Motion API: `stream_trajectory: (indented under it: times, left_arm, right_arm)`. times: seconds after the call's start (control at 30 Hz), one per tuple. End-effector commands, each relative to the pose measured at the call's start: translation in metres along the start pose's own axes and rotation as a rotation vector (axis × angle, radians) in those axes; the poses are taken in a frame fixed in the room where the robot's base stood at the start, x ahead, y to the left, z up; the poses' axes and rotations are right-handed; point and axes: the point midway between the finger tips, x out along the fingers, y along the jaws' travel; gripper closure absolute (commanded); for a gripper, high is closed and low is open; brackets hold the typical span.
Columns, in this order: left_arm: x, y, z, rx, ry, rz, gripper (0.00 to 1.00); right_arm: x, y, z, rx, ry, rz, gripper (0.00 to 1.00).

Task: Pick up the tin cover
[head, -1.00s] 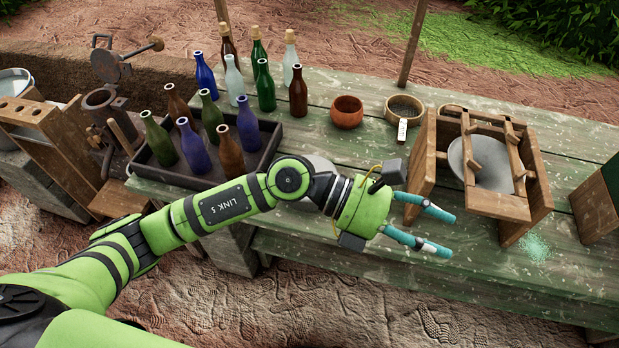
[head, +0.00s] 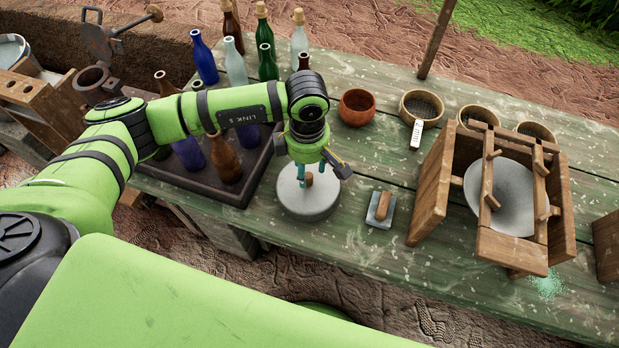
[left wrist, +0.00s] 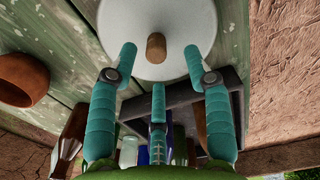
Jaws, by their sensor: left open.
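The tin cover (head: 305,206) is a round pale grey lid with a brown wooden knob. It lies on the green plank table, just right of the bottle tray. It also shows at the top of the left wrist view (left wrist: 183,25), with its knob (left wrist: 156,46) in the middle. My left gripper (head: 310,179) is right above the cover, pointing down. Its teal fingers are open and spread, with the knob between and slightly beyond them in the left wrist view (left wrist: 159,66). I cannot tell whether any finger touches the cover. My right gripper is not in view.
A dark tray (head: 205,189) with several bottles stands close on the left. A small trowel-like float (head: 380,208) lies to the right. A wooden frame (head: 432,195) holding a grey disc stands farther right. A clay bowl (head: 357,107) and several sieves (head: 421,104) sit behind.

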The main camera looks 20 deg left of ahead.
Motion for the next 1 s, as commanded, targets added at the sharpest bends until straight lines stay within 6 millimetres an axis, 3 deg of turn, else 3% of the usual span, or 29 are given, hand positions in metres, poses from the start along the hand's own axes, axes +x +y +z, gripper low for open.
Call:
stream_trajectory:
  times: [0.1,0.2,0.37,0.57,0.7,1.0]
  left_arm:
    - [0.013,0.0,0.0,-0.002,0.0,-0.006,0.5]
    - [0.031,0.001,0.0,-0.002,0.0,-0.005,0.5]
    - [0.043,0.002,0.001,-0.001,-0.002,-0.001,0.5]
    - [0.045,0.002,0.001,0.0,-0.003,0.0,0.5]
    - [0.044,0.002,0.001,0.0,-0.003,0.0,1.0]
    - [0.044,0.002,0.001,-0.001,-0.003,0.0,1.0]
  right_arm:
    - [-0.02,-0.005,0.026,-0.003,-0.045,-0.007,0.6]
    - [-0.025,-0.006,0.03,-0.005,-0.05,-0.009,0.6]
    - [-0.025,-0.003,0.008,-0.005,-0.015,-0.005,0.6]
    - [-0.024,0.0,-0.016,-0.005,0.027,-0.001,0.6]
    - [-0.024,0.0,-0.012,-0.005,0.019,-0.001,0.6]
    - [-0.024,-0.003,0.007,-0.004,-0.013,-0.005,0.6]
